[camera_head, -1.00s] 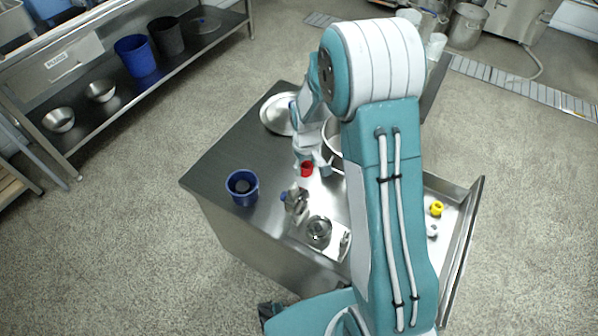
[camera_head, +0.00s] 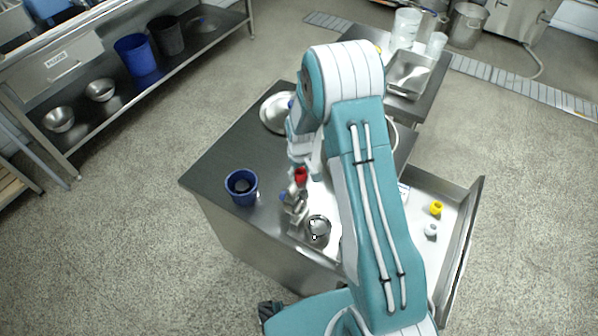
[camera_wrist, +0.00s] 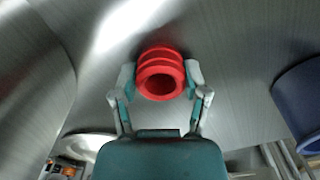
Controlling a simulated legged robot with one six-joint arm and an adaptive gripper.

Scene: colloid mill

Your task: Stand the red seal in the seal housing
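The red seal (camera_head: 300,176), a short ribbed ring, is between the fingertips of my gripper (camera_head: 300,167). In the wrist view the red seal (camera_wrist: 161,74) has a finger against each side, and its open bore faces the camera. My gripper (camera_wrist: 160,80) is shut on it. In the head view it is just above and behind a grey metal fitting (camera_head: 296,204) on the table. A round, open metal part (camera_head: 318,231) stands nearer the front edge. I cannot tell for sure which of these is the seal housing. My arm hides part of the table.
A blue container (camera_head: 242,188) stands on the steel table, left of the fittings, and a round metal dish (camera_head: 277,113) lies at the back. A yellow part (camera_head: 436,208) and a pale grey part (camera_head: 431,230) lie in the open drawer (camera_head: 455,190) at right.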

